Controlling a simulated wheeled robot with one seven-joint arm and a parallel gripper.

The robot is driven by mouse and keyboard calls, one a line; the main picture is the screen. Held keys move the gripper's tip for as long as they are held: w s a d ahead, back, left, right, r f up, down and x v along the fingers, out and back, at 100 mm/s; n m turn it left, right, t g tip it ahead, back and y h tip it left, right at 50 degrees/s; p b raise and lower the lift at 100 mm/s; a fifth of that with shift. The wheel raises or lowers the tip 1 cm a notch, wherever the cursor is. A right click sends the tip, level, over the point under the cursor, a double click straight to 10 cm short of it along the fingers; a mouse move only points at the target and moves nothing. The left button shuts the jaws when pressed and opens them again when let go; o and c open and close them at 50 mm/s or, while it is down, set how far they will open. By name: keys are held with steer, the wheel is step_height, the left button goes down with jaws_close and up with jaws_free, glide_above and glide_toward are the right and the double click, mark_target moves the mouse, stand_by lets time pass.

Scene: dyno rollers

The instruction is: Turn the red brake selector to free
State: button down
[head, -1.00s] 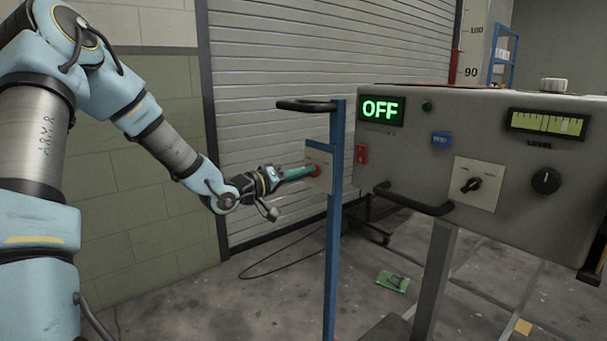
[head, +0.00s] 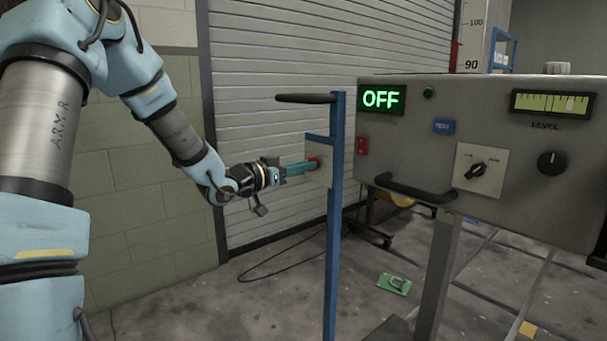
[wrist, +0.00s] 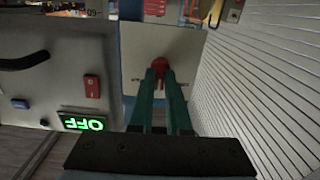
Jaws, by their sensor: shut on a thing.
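The red brake selector (wrist: 171,72) is a round red knob on a pale plate (wrist: 137,42), with small lettering too blurred to read. In the head view my gripper (head: 308,168) reaches in from the left, roughly level. The fingers hide part of the knob, and I cannot tell which setting it points to.
A grey console (head: 410,150) stands right of the post, with a lit display (head: 381,98) reading OFF, a black selector (head: 475,171) and a level meter (head: 552,103). A black handle (head: 405,188) juts from its front. A ribbed shutter (head: 270,80) stands behind.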

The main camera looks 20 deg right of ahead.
steer(key=shift+f+m+b, duration=0.15)
steer(key=shift+m+b, duration=3.85)
steer(key=shift+m, duration=0.6)
steer(key=c, duration=0.9)
jaws_free()
steer(key=p+v, duration=0.1)
steer(key=v, duration=1)
